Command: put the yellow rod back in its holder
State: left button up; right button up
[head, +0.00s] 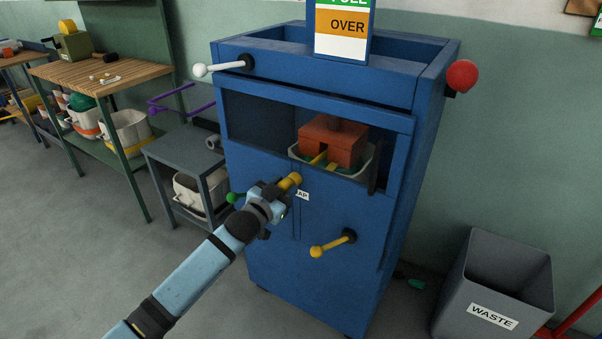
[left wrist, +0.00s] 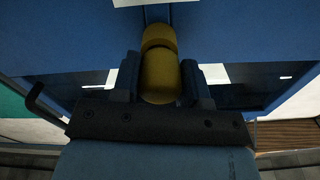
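A short yellow cylinder, which looks like the yellow rod (head: 290,181), is at the tip of my left gripper (head: 281,190), in front of the blue cabinet (head: 262,262). In the left wrist view the yellow rod (left wrist: 160,76) sits between both fingers of the left gripper (left wrist: 160,86), which look closed against its sides. Its far end points at the blue cabinet face; whether it touches the cabinet I cannot tell. A white label (head: 303,195), partly hidden, is just right of the rod. I cannot make out a holder for certain. My right gripper is not in view.
A yellow-handled lever (head: 330,246), a white-tipped lever (head: 220,67) and a red knob (head: 462,76) stick out from the cabinet. A red block (head: 331,140) sits in a tray in its opening. A grey waste bin (head: 459,285) stands right; a grey side table (head: 178,150) stands left.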

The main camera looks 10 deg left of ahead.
pick_arm(q)
grip_shut()
jog(key=shift+s+a+p, duration=0.3)
jog(key=shift+s+p, duration=0.35)
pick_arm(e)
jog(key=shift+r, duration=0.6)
pick_arm(q)
jog(key=p+v, duration=1.1)
jog(key=v, duration=1.4)
jog(key=shift+s+r+p, duration=0.15)
jog(key=shift+s+p, duration=0.15)
jog(key=shift+p, duration=0.1)
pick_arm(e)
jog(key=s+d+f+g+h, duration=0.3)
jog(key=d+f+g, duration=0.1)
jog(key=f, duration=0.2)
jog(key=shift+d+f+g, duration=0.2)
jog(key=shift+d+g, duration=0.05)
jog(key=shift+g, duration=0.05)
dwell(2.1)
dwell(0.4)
